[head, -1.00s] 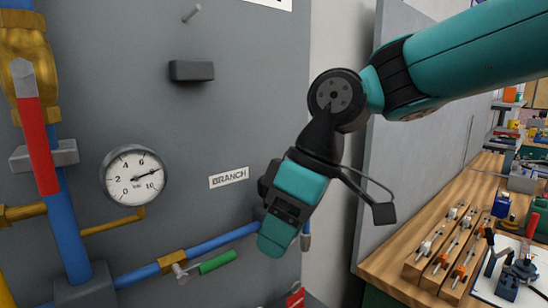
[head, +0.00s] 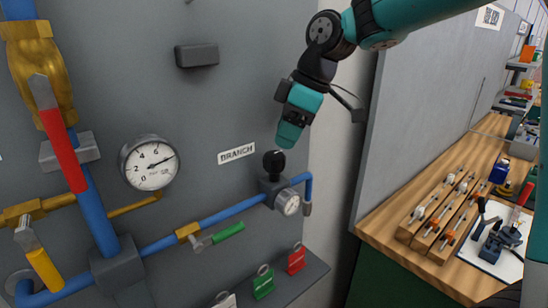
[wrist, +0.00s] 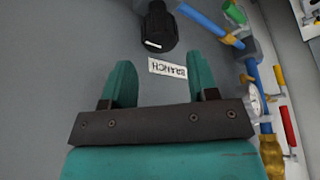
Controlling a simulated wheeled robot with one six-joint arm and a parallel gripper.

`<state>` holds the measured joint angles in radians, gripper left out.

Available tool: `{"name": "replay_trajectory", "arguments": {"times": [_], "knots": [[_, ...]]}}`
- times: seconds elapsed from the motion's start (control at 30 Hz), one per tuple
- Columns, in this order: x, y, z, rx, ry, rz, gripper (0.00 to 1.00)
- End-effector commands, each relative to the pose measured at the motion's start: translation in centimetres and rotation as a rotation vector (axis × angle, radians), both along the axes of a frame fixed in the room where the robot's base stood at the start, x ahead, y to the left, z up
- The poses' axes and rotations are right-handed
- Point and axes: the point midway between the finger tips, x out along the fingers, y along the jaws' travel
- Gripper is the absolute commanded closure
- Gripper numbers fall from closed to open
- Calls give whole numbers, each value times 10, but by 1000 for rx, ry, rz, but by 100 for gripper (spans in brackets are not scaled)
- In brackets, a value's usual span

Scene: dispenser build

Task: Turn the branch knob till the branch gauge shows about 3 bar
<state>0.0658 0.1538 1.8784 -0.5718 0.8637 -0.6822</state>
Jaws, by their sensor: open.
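The black branch knob (head: 274,162) stands on a grey regulator block on the panel, right of the BRANCH label (head: 236,153). The knob also shows in the wrist view (wrist: 158,28), beyond my fingertips, with a white mark on its side. The small round branch gauge (head: 289,203) faces outward just below the knob; its needle is too small to read. My gripper (head: 288,138) is open and empty, just above and right of the knob in the head view. In the wrist view its teal fingers (wrist: 162,70) are spread, with nothing between them.
A larger gauge (head: 149,164) sits to the left, its needle pointing up and right. A blue pipe carries a green-handled valve (head: 228,232). A red-handled valve (head: 65,150) is at far left.

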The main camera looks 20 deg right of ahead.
Motion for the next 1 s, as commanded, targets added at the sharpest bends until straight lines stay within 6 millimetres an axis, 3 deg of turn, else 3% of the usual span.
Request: {"name": "replay_trajectory", "arguments": {"times": [0.1, 0.33, 0.73, 0.9, 1.0], "knots": [[4, 9, -22, 0, 7, 1, 46], [9, 20, -52, -1, 3, 1, 46], [11, 22, -60, 0, -1, 0, 46], [11, 22, -60, 0, -1, 0, 80], [11, 22, -60, 0, 0, -1, 80]]}}
